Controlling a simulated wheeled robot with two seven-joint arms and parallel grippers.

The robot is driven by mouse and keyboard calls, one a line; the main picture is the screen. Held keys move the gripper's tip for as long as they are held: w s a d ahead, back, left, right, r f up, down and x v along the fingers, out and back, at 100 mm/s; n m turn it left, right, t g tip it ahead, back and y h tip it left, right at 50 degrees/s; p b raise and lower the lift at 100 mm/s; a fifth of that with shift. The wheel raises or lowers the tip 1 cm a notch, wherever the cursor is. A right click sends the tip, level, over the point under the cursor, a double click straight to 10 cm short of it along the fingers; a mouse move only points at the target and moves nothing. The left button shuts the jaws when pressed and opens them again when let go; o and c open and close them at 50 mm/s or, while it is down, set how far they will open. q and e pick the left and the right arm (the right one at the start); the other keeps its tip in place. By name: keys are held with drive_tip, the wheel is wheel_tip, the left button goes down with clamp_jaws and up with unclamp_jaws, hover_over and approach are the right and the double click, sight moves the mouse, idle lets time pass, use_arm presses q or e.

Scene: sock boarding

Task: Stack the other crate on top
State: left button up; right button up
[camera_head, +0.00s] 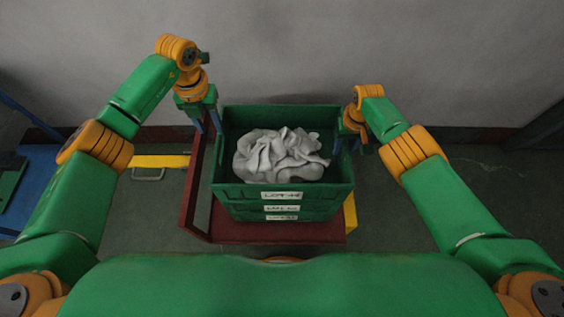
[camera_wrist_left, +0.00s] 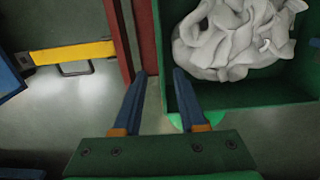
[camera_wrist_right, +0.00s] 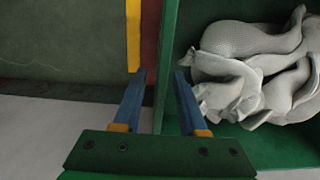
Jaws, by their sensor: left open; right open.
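A stack of green crates (camera_head: 322,200) stands in front of me, with three white labels one above another on its near face. The top crate (camera_head: 240,113) holds a heap of crumpled grey-white socks (camera_head: 280,156). My left gripper (camera_head: 208,128) is open at the top crate's left side; in the left wrist view its fingertips (camera_wrist_left: 159,72) appear either side of the crate's left wall. My right gripper (camera_head: 347,147) is open at the right side; in the right wrist view its fingertips (camera_wrist_right: 159,73) likewise appear either side of a wall. I cannot tell whether they touch. The lower crates are mostly hidden.
The stack stands on a dark red platform (camera_head: 270,232) with a raised frame on its left. Yellow parts (camera_head: 160,161) show on both sides of it. A blue surface (camera_head: 40,185) lies at the far left. A grey wall (camera_head: 300,50) is behind. Floor at right is clear.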

drive_tip(key=shift+w+r, duration=0.1)
drive_tip(key=shift+r, duration=0.05)
wheel_tip(320, 180, up, 12)
drive_tip(key=shift+f, duration=0.15)
use_arm(q)
wheel_tip(320, 180, up, 4)
use_arm(e)
drive_tip(key=shift+f, duration=0.1)
idle(0.4)
